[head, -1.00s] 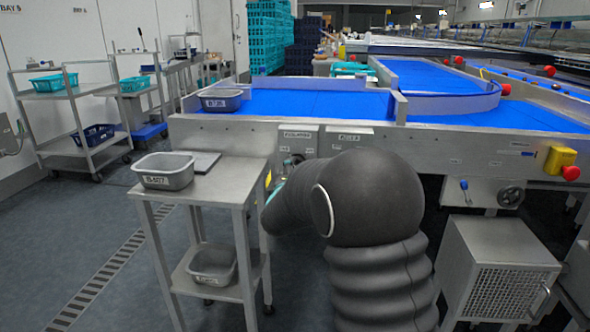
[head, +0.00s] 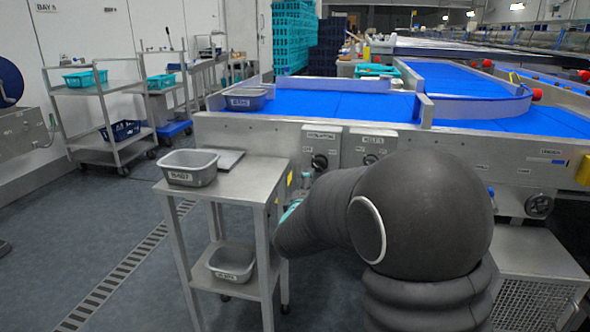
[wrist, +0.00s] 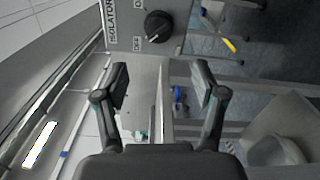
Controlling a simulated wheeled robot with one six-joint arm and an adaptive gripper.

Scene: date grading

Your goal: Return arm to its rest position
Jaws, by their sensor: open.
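My gripper (wrist: 160,88) is open and empty in the wrist view, its two fingers spread apart. Beyond the fingers in that view is a grey panel with a black rotary knob (wrist: 158,26) marked as an isolator. The knob is apart from the fingers. In the head view my dark padded arm stands in front of the conveyor's side panel and hides part of it. Its far end is bent left, near the steel stand, and my gripper itself is mostly hidden there. Two switch boxes with knobs (head: 319,161) show on the conveyor side above the arm.
A steel stand (head: 240,192) to the left of my arm carries a grey tub (head: 190,178) on top and another tub (head: 232,272) on its lower shelf. The blue-belted conveyor (head: 340,105) runs behind. A steel cabinet (head: 525,262) stands at right. Floor at left is open.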

